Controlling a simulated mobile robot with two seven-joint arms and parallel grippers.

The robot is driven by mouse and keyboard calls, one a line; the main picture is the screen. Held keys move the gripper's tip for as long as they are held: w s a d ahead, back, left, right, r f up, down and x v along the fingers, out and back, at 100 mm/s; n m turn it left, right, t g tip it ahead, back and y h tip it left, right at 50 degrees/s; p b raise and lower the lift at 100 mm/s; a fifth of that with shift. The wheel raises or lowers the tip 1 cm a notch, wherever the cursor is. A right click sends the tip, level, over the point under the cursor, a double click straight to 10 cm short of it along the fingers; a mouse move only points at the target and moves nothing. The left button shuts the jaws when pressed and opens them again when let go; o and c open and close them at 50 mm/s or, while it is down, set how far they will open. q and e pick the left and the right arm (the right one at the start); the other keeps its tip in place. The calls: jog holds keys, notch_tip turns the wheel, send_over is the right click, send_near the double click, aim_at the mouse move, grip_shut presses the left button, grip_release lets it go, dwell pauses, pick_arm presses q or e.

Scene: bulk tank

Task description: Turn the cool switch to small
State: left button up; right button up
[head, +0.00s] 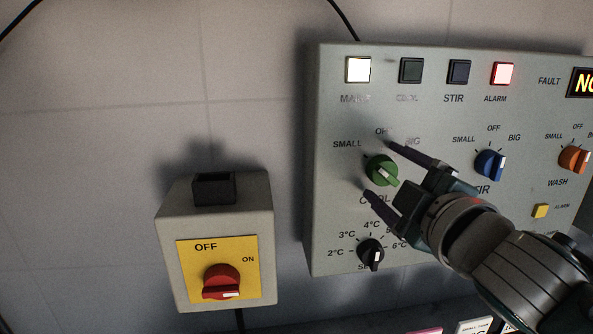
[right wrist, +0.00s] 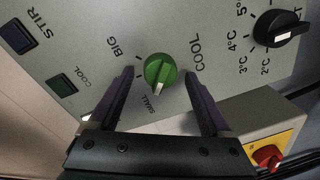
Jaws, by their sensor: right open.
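The green cool switch (head: 382,170) is on the grey control panel, above the COOL label and below SMALL, OFF and BIG. It also shows in the right wrist view (right wrist: 160,70), its white mark at the end nearest the SMALL label. In the head view the white mark is at its lower right, so I cannot tell the setting. My right gripper (head: 378,168) is open, one dark finger on each side of the switch. In the right wrist view gaps show between the switch and both fingers (right wrist: 160,76). My left gripper is out of view.
The blue stir switch (head: 489,165) and orange wash switch (head: 573,159) are to the right. A black temperature dial (head: 371,252) is just below. The white lamp (head: 358,69) and red alarm lamp (head: 503,73) are lit. A box with a red switch (head: 221,279) is at lower left.

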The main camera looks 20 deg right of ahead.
jog(key=shift+s, duration=0.1)
jog(key=b+v, duration=0.1)
jog(key=v, duration=0.8)
jog(key=shift+s, duration=0.4)
